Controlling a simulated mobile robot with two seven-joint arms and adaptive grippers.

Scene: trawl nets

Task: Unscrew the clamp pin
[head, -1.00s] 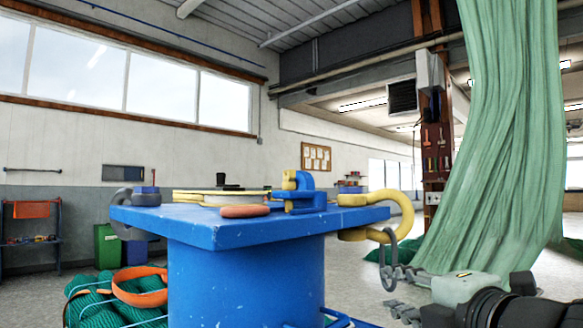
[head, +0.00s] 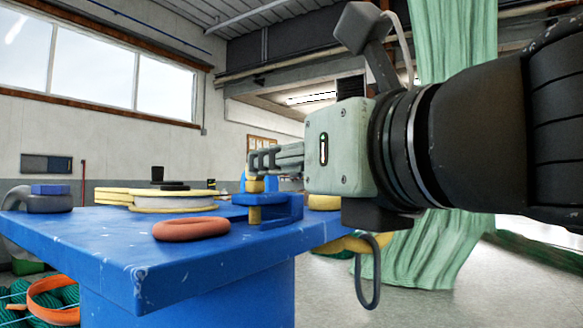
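The blue clamp (head: 283,212) stands on the blue table top near its right side. Its yellow clamp pin (head: 254,186) shows at the clamp's left end, with the lower part (head: 254,215) visible beneath a blue arm. My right gripper (head: 265,161) reaches in from the right, its grey fingers level and at the top of the pin, covering part of the clamp. The fingers are seen from the side, so I cannot tell their gap or whether they touch the pin. My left gripper is out of view.
The blue table (head: 105,240) also holds an orange ring (head: 192,228), a yellow-and-white reel (head: 165,199) and a grey shackle (head: 40,201). A yellow shackle (head: 350,243) with a dark link (head: 368,275) hangs at the right edge. Green netting (head: 440,250) hangs behind.

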